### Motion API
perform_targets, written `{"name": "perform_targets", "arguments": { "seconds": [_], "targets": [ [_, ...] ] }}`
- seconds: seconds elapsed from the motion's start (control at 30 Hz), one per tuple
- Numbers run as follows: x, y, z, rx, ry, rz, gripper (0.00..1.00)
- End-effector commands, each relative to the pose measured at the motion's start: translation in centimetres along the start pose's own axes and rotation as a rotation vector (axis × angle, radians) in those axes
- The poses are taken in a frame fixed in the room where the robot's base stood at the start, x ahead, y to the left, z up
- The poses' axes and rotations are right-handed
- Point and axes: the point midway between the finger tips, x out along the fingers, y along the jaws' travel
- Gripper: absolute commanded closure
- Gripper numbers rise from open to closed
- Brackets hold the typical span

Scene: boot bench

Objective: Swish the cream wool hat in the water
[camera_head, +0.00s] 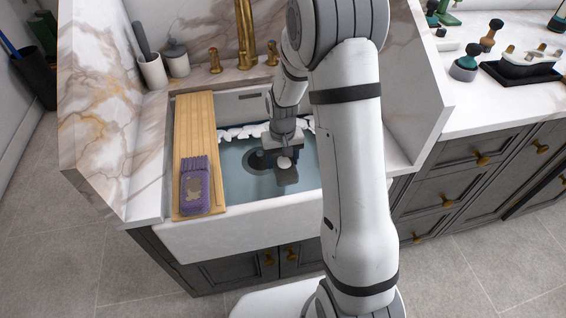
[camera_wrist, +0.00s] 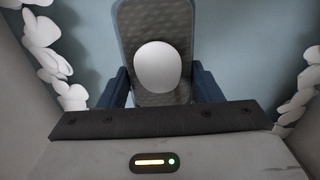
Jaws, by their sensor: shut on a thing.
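The white sink (camera_head: 190,243) holds blue-grey water (camera_head: 238,180) with a dark drain showing through it. My gripper (camera_head: 286,175) is low over the water, right of the drain, pointing down. It is shut on a small rounded pale thing, seemingly part of the cream wool hat (camera_head: 284,162). In the wrist view the hat (camera_wrist: 159,67) is a smooth off-white round between the blue fingers, in front of a grey textured pad. The rest of the hat is hidden, and I cannot tell how deep it sits.
White foam (camera_head: 238,132) lines the water's back edge and both sides in the wrist view. A wooden board (camera_head: 195,125) spans the sink's left side, with a purple knitted item (camera_head: 195,186) on it. Brass taps (camera_head: 246,45) stand behind. A black tray (camera_head: 520,72) is on the right counter.

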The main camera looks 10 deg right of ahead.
Motion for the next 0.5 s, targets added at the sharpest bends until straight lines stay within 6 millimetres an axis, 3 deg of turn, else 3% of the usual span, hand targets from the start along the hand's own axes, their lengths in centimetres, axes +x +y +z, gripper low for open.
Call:
{"name": "perform_targets", "arguments": {
  "seconds": [0.1, 0.5],
  "targets": [
    [-2.0, 0.0, 0.0, 0.000, 0.001, 0.000, 0.64],
    [-6.7, 0.0, 0.0, 0.000, 0.001, 0.000, 0.64]
  ]
}}
